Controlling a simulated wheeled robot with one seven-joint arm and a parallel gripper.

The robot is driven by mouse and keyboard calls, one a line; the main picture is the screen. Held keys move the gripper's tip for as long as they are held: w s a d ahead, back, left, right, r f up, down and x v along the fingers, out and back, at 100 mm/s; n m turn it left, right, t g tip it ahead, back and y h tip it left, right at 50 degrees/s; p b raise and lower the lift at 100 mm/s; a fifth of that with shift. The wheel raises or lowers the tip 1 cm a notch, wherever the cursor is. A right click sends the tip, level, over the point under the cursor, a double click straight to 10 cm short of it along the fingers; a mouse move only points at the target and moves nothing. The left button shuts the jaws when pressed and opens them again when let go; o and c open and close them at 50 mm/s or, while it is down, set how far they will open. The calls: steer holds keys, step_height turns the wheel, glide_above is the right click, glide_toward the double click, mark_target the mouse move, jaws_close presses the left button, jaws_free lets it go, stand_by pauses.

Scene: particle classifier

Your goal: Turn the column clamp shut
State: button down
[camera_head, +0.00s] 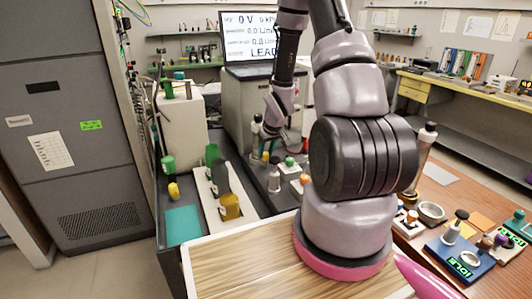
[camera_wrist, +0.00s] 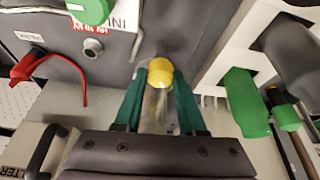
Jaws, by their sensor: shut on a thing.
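My gripper (camera_wrist: 158,88) has two green fingers in the wrist view, shut on a small piece with a round yellow end (camera_wrist: 160,72). The piece's pale shaft shows between the fingers, against the grey front of an instrument. I cannot tell for certain whether this piece is the column clamp. In the head view my gripper (camera_head: 264,136) is small and partly hidden, low in front of the grey instrument (camera_head: 247,105) under the screen. How far the held piece is turned cannot be seen.
The head view shows a screen (camera_head: 250,35), a white rack (camera_head: 213,200) of bottles and a wooden board (camera_head: 240,270).

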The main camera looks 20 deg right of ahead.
steer(key=m+h, duration=0.1)
steer(key=m, duration=0.2)
steer(key=m+h, duration=0.1)
steer(key=m, duration=0.2)
steer(key=shift+a+m+g, duration=0.15)
steer(key=shift+m+g, duration=0.15)
steer(key=shift+h, duration=0.3)
steer(key=c, duration=0.8)
jaws_free()
steer(key=shift+o, duration=0.2)
steer(key=v, duration=1)
steer(key=shift+s+r, duration=0.15)
steer(key=shift+r, duration=0.25)
